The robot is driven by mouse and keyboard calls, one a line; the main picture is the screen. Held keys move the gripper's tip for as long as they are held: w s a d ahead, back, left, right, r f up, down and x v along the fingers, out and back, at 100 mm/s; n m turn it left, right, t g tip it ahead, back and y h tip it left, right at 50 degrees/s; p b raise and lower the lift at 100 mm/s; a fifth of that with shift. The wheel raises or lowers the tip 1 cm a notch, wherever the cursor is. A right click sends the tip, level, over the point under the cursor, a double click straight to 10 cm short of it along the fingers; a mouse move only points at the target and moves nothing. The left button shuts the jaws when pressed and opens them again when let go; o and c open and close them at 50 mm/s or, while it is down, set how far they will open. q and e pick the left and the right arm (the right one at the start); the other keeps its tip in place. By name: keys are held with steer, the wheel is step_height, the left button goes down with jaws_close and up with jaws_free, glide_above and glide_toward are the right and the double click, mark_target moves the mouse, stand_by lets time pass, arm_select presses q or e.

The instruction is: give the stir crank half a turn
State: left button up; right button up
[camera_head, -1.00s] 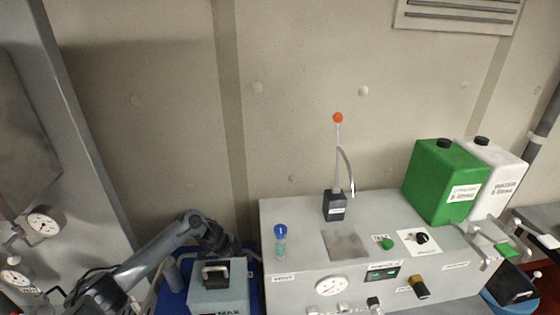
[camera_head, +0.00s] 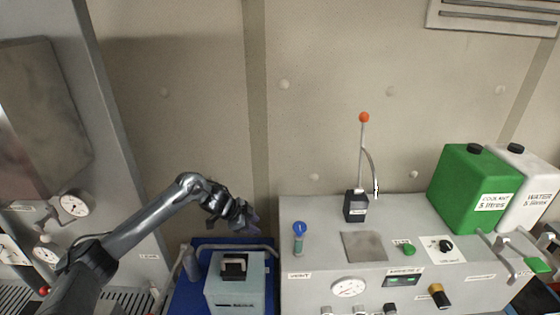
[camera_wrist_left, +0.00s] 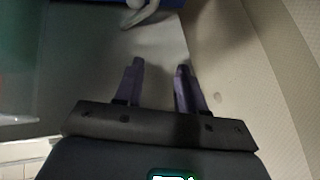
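I cannot pick out a stir crank with certainty in either view. My left gripper (camera_head: 243,220) hangs in the air above the back of the blue tray, left of the grey console. In the left wrist view its two dark fingers (camera_wrist_left: 158,78) stand apart with nothing between them. A pale curved handle or pipe (camera_wrist_left: 140,17) shows beyond the fingertips there, apart from them. My right gripper is not in view.
The blue tray (camera_head: 180,300) holds a grey box (camera_head: 237,290) with a black handle. The grey console (camera_head: 320,250) carries a lever with an orange knob (camera_head: 364,117), a blue-topped valve (camera_head: 299,229), and a green coolant can (camera_head: 470,190). A wall stands close behind.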

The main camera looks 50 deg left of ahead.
arm_select(q)
steer(key=w+d+r+n+t, duration=0.1)
steer(key=w+r+t, duration=0.3)
steer(key=r, duration=0.7)
steer(key=w+r+n+t, duration=0.2)
steer(key=w+r+t, duration=0.2)
steer(key=r, duration=0.7)
steer(key=shift+w+d+n+y, duration=0.35)
steer(key=shift+w+n+y, duration=0.05)
steer(key=shift+w, duration=0.75)
steer(key=shift+r, duration=0.1)
